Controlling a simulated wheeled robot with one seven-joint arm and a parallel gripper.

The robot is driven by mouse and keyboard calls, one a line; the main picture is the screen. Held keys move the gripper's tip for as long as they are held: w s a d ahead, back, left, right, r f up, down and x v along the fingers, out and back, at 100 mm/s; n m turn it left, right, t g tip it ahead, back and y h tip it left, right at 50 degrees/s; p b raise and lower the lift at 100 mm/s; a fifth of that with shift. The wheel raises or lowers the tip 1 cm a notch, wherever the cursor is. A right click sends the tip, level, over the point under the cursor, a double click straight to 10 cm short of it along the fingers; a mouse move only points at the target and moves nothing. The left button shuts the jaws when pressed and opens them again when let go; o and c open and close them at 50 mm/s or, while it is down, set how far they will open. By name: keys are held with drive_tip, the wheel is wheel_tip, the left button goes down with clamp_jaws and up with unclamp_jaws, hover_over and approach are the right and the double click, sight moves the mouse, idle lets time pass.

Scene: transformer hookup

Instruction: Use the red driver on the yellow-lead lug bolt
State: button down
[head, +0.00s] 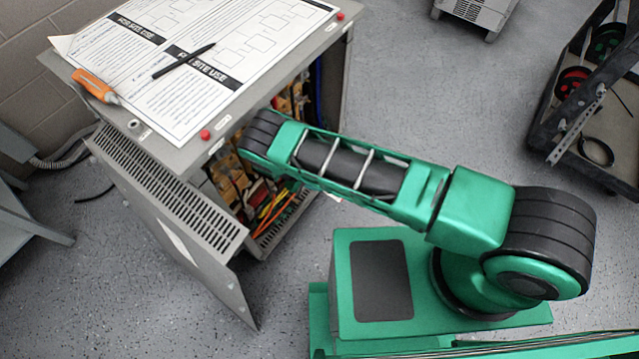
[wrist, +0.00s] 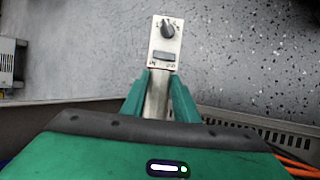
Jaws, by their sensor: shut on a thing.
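In the wrist view my gripper (wrist: 158,84) is shut on a narrow pale device (wrist: 154,50) with a black dial and a small dark window at its far end. In the head view the gripper is hidden behind my arm, near the open cabinet (head: 205,220). I see no red driver; an orange-handled screwdriver (head: 95,86) lies on the left edge of the cabinet top. Yellow and orange leads (head: 275,208) show low inside the cabinet. The yellow-lead lug bolt cannot be made out.
Printed sheets (head: 190,60) and a black pen (head: 184,61) lie on the cabinet top. A vented panel (head: 170,195) and a hanging door (head: 190,255) stand out at its front left. A dark cart (head: 560,145) with reels is at right. The floor between is clear.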

drive_tip(key=shift+w+a, duration=0.7)
drive_tip(key=shift+a, duration=0.2)
idle(2.0)
drive_tip(key=shift+s+d, duration=0.15)
drive_tip(key=shift+d, duration=0.05)
idle(1.5)
drive_tip(key=shift+s+d, duration=0.65)
drive_tip(key=shift+d, duration=0.2)
drive_tip(key=shift+s+d, duration=0.65)
drive_tip(key=shift+d, duration=0.2)
